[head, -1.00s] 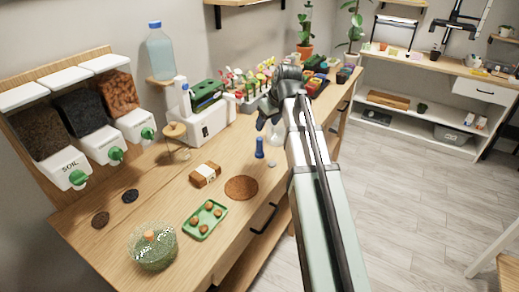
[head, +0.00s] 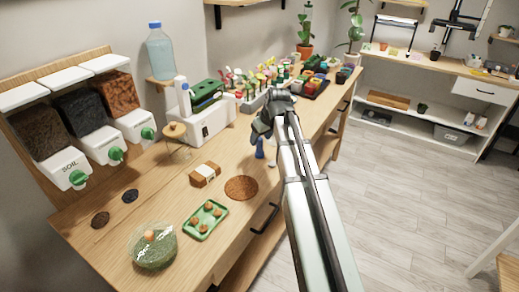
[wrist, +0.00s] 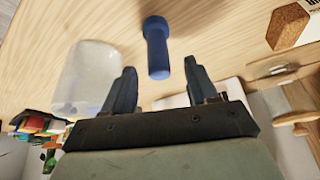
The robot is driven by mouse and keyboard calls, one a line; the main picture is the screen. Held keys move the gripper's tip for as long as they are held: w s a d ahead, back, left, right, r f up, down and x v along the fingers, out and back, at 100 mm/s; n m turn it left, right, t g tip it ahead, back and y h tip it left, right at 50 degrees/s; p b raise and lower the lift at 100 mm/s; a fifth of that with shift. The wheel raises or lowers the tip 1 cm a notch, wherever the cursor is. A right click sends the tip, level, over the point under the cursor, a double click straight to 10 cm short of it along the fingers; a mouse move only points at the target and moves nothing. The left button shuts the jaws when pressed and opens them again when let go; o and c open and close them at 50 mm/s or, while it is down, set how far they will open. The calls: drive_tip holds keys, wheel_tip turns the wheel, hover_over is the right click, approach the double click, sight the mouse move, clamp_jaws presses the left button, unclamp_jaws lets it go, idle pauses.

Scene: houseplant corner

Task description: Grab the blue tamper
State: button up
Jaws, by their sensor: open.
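The blue tamper (wrist: 157,52) stands on the wooden bench in the wrist view, just beyond and between the open fingers of my gripper (wrist: 158,90). Its wide round end and narrower shaft show, and neither finger appears to touch it. In the head view the tamper (head: 259,152) is partly hidden below my gripper (head: 260,134), which hangs over the bench's front part.
A clear rounded vessel (wrist: 88,78) stands close to the left finger in the wrist view. In the head view a brown round mat (head: 241,188) and a green tray (head: 205,220) lie nearer on the bench.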

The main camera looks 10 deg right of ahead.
sight(260, 147)
drive_tip(key=shift+x, duration=2.35)
drive_tip(key=c, duration=1.1)
